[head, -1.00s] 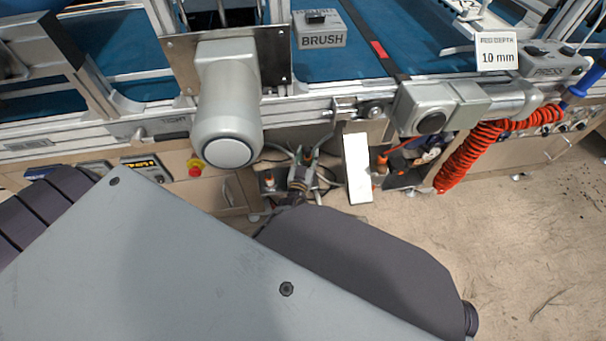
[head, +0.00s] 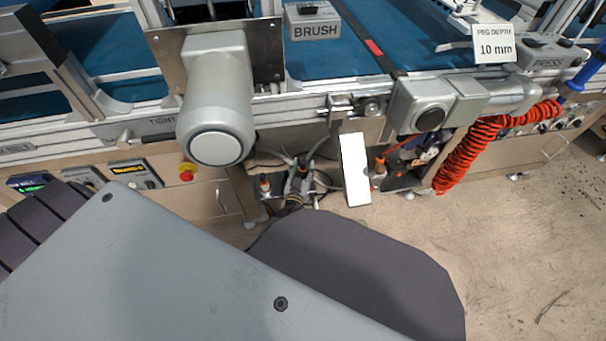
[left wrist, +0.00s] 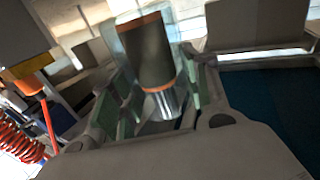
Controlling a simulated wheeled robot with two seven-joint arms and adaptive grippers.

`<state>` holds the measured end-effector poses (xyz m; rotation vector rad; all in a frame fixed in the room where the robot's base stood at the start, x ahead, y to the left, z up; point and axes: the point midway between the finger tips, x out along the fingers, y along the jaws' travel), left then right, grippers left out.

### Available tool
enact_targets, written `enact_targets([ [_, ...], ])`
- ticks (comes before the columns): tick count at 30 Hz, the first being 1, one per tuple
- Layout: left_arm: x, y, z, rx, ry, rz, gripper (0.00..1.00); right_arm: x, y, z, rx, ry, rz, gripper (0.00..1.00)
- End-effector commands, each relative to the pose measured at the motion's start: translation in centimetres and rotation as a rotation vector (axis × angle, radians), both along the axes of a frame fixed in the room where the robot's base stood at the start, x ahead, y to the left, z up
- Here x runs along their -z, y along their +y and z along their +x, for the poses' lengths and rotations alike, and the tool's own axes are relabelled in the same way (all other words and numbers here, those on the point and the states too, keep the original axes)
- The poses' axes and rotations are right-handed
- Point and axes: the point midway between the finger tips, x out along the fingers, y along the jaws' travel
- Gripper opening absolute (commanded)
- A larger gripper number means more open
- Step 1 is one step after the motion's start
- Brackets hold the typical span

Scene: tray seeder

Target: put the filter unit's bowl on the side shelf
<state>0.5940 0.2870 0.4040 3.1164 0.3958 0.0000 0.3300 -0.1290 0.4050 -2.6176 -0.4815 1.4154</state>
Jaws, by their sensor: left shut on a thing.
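My left gripper (head: 300,183) is low in front of the machine in the head view, small and partly hidden by my own arm. In the left wrist view the two fingers of my left gripper (left wrist: 162,95) are closed around the filter unit's bowl (left wrist: 123,45), a clear cylinder. A dark cylinder with orange bands and a shiny metal end shows within or through it. I cannot tell whether the bowl is apart from the rest of the unit. The side shelf cannot be made out for sure. My right gripper is out of view.
A white upright panel (head: 355,170) stands just right of my left gripper. Dark recesses with small orange-topped items (head: 380,165) lie beside it. A red coiled hose (head: 470,145) hangs farther right. A grey motor housing (head: 215,110) juts out at upper left.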

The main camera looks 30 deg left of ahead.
Motion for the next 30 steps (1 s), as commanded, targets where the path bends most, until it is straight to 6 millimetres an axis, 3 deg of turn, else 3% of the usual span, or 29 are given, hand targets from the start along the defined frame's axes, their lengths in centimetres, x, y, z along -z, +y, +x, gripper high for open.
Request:
enact_targets([
  [7,0.7,0.0,0.0,0.0,-0.001,0.001,0.21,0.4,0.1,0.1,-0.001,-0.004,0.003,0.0],
  [18,3.4,0.0,0.1,0.0,0.0,0.0,0.21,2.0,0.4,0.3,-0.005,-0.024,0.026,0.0],
  [30,3.7,0.0,0.0,0.0,-0.001,0.0,0.21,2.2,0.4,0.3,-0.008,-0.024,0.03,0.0],
])
